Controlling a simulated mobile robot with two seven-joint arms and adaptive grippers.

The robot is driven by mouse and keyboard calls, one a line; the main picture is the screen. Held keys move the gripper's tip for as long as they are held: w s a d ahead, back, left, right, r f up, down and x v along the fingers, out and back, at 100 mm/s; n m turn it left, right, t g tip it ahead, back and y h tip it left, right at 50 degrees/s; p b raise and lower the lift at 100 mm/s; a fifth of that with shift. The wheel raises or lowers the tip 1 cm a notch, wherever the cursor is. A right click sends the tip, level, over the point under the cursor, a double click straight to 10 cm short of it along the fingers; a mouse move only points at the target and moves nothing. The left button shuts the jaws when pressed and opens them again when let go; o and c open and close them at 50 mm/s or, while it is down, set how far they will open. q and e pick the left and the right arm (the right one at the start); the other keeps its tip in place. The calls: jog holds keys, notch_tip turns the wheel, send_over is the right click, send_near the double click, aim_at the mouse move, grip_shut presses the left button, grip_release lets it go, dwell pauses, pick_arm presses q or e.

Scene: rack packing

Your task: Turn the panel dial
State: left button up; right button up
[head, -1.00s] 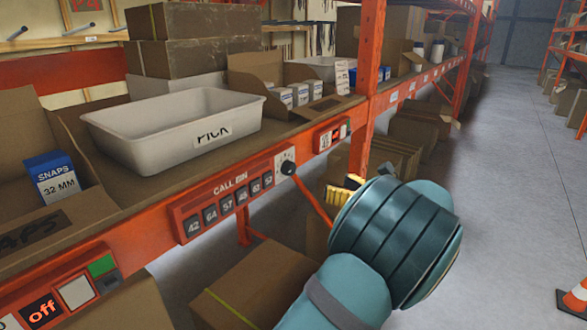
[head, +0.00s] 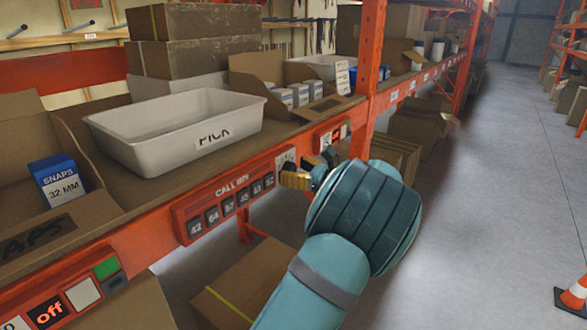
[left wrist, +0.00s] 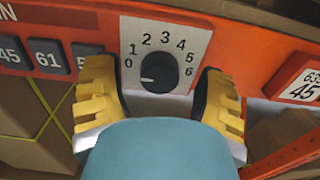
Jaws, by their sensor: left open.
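The panel dial (left wrist: 159,76) is a black round knob on a light plate numbered 0 to 6, on the orange shelf beam. Its pale mark points left, near 0. My left gripper (left wrist: 159,98) is open, with its yellow fingers on either side of the dial in the left wrist view. In the head view my left gripper (head: 297,181) is at the plate (head: 286,158) and hides the dial. My right gripper is not in view.
The red CALL BIN panel (head: 227,196) with numbered buttons is left of the dial. A small red display (head: 332,136) is to its right. A white PICK tray (head: 190,150) sits on the shelf above.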

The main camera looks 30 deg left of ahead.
pick_arm(q)
jog(key=shift+a, duration=0.3)
jog(key=c, duration=1.2)
